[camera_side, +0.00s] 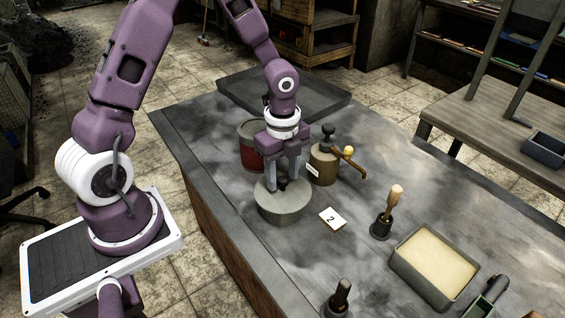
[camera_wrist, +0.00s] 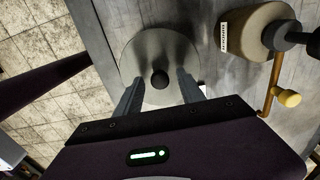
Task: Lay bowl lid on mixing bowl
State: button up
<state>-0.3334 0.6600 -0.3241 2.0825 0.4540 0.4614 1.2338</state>
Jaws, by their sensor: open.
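The bowl lid (camera_side: 272,205) is a flat, round, grey disc lying on the mixing bowl (camera_side: 283,216), a grey round vessel near the table's left edge. The lid looks level and covers the bowl's mouth. In the wrist view, the lid (camera_wrist: 150,48) hides the bowl beneath it. Its dark round knob (camera_wrist: 160,79) stands at the middle. My gripper (camera_side: 282,186) is low over the lid, pointing down. In the wrist view, my gripper (camera_wrist: 160,80) is open, with one finger on each side of the knob and visible gaps between.
A red and grey pot (camera_side: 250,157) stands close behind the bowl. A tan canister (camera_side: 322,168) with a wooden crank handle is close on the right.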

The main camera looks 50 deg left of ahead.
aim_at(282, 179)
jog(key=s+r+n+t+y, duration=0.1)
jog(key=s+r+n, duration=0.1)
jog(key=r, duration=0.6)
jog(key=s+r+n, duration=0.2)
jog(key=r, duration=0.6)
jog(key=s+d+r+n+t, duration=0.2)
jog(key=s+r+n, duration=0.1)
jog(key=s+n, duration=0.4)
jog(key=s+d+r+n+t+h, duration=0.1)
jog(key=s+r+n+t, duration=0.1)
jog(key=s+r+n, duration=0.2)
jog(key=s+n, duration=0.3)
jog(key=shift+s+d+t, duration=0.2)
jog(key=shift+d+t, duration=0.1)
jog(key=shift+d, duration=0.05)
jog(key=shift+r, duration=0.1)
